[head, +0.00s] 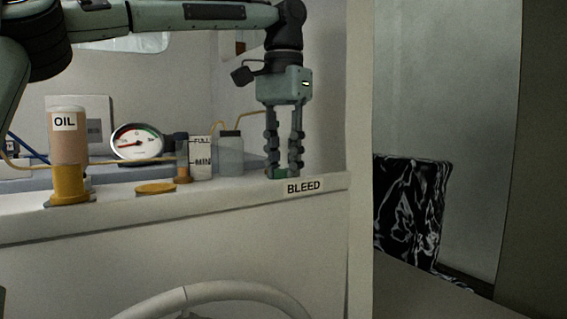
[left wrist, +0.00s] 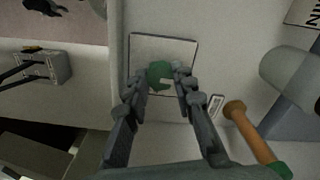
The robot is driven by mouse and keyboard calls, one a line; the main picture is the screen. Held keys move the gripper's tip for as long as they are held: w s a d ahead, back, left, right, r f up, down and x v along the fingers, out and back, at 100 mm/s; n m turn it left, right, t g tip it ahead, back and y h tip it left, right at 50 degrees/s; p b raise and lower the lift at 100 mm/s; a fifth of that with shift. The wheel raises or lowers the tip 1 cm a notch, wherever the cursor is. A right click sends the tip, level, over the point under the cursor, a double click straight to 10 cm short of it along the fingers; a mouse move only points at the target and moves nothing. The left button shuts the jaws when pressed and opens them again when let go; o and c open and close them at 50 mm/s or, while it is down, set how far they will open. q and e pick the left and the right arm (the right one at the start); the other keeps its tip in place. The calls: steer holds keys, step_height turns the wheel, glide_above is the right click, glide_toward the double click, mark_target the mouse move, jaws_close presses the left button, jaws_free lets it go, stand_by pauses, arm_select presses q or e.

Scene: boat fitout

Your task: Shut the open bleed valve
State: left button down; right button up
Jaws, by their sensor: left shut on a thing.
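The bleed valve shows as a small green knob (head: 280,174) on the white ledge, just behind the BLEED label (head: 304,187). In the left wrist view the green knob (left wrist: 158,71) sits on a pale square plate (left wrist: 160,46) with a dark outline. My left gripper (head: 285,170) points straight down from above and is shut on the knob. In the left wrist view its fingertips (left wrist: 161,79) are on either side of the knob, and part of the knob is hidden. My right gripper is in neither view.
Left along the ledge stand a clear bottle (head: 229,153), a FULL/MIN gauge card (head: 202,157), a round dial (head: 137,143), a flat yellow cap (head: 155,188) and an OIL container (head: 69,150). A wall post (head: 360,230) rises close to the right of my left gripper.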

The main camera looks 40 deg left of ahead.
arm_select(q)
steer(key=shift+n, duration=0.4)
steer(key=c, duration=1.3)
jaws_free()
steer(key=shift+o, duration=0.2)
steer(key=shift+r, duration=3.8)
